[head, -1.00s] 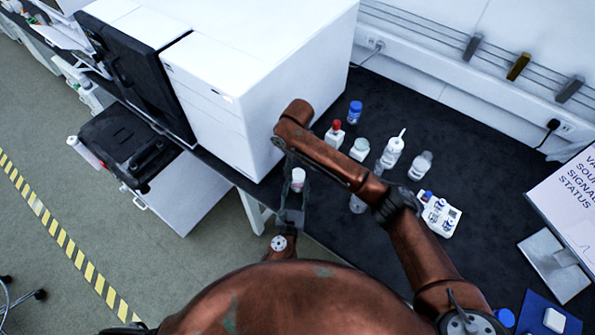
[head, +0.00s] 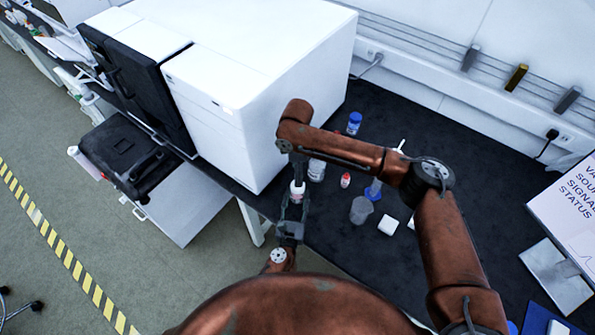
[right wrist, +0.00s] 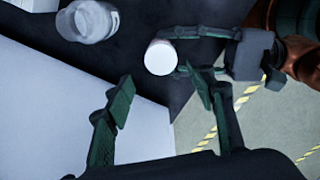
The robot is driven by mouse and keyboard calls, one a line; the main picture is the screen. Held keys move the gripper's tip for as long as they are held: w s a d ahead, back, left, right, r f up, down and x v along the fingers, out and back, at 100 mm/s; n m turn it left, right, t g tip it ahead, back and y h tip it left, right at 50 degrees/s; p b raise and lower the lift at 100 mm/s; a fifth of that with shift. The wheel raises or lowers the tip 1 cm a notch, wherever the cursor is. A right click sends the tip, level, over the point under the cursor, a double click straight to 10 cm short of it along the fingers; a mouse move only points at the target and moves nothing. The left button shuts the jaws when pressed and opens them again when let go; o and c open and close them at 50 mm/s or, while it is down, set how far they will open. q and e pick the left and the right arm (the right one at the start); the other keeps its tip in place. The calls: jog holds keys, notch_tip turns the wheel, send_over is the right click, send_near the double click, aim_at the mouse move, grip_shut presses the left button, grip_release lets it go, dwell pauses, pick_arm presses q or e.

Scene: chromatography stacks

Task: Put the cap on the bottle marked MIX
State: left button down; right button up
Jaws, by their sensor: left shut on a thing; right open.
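My left gripper (head: 294,204) is shut on a small white-topped bottle (head: 297,188) near the bench's front edge. In the right wrist view its round white top (right wrist: 160,58) faces the camera between the left gripper's fingers. My right gripper (right wrist: 165,108) is open and empty, its fingers apart, with the white top beyond them. In the head view the right forearm reaches over to just above the held bottle. I cannot read any MIX mark, and I cannot tell whether the white top is a separate cap.
A blue-capped bottle (head: 354,124), a small red-topped bottle (head: 345,180), a clear cup (head: 361,210) and a white block (head: 388,226) stand on the dark bench. A clear vessel (right wrist: 87,20) is near the held bottle. A large white instrument (head: 255,75) borders the left.

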jog(key=shift+d+n, duration=0.1)
jog(key=shift+n, duration=0.2)
jog(key=shift+f, duration=3.95)
jog(key=shift+c, duration=0.5)
jog(key=c, duration=1.1)
jog(key=o, duration=1.4)
notch_tip(320, 180, up, 12)
